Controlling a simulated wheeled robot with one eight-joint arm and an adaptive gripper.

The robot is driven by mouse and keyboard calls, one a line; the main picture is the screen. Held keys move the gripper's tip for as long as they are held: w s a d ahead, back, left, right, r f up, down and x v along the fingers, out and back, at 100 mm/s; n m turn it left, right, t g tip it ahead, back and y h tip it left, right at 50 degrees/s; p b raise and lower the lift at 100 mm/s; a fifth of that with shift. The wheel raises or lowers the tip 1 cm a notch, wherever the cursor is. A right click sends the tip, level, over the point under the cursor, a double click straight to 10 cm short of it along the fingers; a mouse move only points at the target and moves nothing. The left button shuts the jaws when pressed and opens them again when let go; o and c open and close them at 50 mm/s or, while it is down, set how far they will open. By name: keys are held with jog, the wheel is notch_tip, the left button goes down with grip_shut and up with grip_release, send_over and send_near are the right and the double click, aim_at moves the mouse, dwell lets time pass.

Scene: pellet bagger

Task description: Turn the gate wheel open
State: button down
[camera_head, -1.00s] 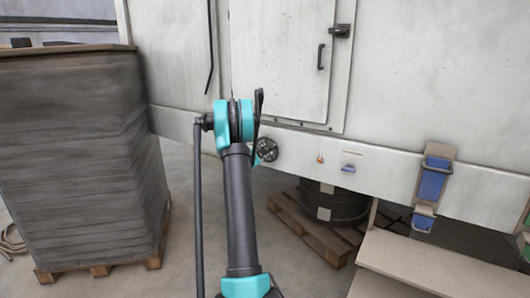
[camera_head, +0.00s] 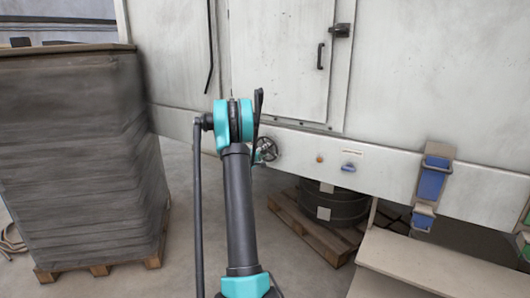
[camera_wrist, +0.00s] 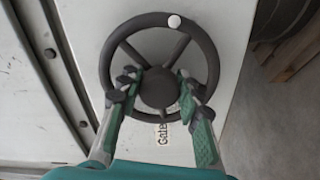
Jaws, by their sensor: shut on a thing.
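The gate wheel (camera_wrist: 116,40) is a dark grey handwheel with spokes, a round hub and a pale dot on its rim, mounted on a light panel in the wrist view. In the head view the wheel (camera_head: 267,149) shows just right of my arm. My gripper (camera_wrist: 158,88) has its two green-padded fingers on either side of the hub, inside the rim, shut on the wheel. The fingertips partly cover the spokes. In the head view my arm hides the gripper.
A tall stack of grey sheets (camera_head: 80,160) on a pallet stands at the left. A dark drum (camera_head: 335,205) rests on a wooden pallet (camera_head: 300,228) below the panel. An orange button (camera_head: 320,159) and a blue handle (camera_head: 348,168) sit right of the wheel.

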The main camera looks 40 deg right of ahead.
jog(key=m, duration=0.7)
jog(key=shift+f+m, duration=0.2)
jog(key=shift+m, duration=0.1)
jog(key=m, duration=0.3)
jog(key=shift+m, duration=0.3)
jog(key=m, duration=0.4)
jog(key=shift+a, duration=0.1)
jog(key=m, duration=0.4)
jog(key=shift+w, duration=0.15)
jog(key=m, duration=0.4)
jog(key=shift+m, duration=0.3)
jog(key=m, duration=0.3)
jog(key=shift+w+r+m, duration=0.1)
jog(key=shift+m, duration=2.2)
